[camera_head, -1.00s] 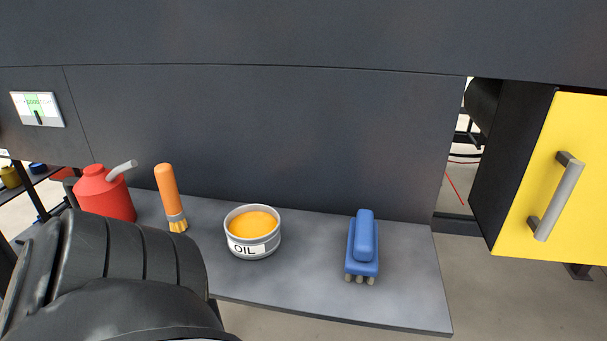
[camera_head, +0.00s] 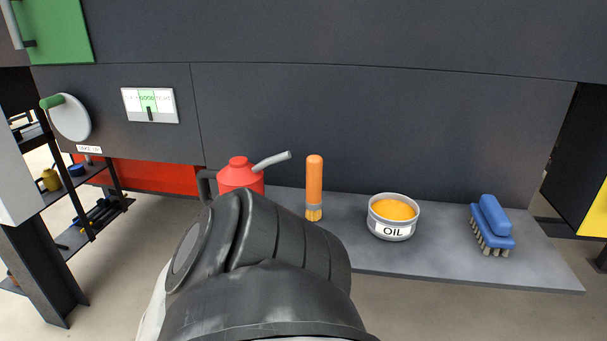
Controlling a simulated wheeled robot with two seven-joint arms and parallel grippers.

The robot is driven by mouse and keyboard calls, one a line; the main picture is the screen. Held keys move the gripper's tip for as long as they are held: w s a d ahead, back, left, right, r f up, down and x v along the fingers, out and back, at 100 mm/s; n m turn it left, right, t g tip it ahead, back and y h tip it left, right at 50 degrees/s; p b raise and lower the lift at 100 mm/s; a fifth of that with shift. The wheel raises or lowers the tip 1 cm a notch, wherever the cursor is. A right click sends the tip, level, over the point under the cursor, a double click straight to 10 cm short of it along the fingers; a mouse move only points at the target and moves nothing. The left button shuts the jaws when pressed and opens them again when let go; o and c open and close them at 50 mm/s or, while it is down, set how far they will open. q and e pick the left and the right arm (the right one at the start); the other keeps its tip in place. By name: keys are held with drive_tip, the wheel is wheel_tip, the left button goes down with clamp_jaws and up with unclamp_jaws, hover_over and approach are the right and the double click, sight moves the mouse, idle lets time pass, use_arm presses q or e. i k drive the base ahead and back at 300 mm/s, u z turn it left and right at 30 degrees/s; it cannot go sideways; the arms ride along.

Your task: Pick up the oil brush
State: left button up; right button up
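The oil brush (camera_head: 314,187) has an orange handle, a grey band and short yellow bristles. It stands upright, bristles down, on the grey shelf (camera_head: 470,272) in front of the dark machine wall. It is between the red oil can and the oil tin. A large dark link of my own arm fills the lower middle of the view, in front of the shelf and just below the brush. Neither of my grippers shows in this view. Nothing is seen touching the brush.
The red oil can (camera_head: 240,174) with a grey spout stands left of the brush, partly hidden by my arm. The open oil tin (camera_head: 393,218) and a blue scrub brush (camera_head: 491,226) stand to the right. A rack (camera_head: 84,190) is at the far left.

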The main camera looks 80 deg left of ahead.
sight(314, 164)
drive_tip(key=k, duration=0.7)
drive_tip(key=u, duration=0.9)
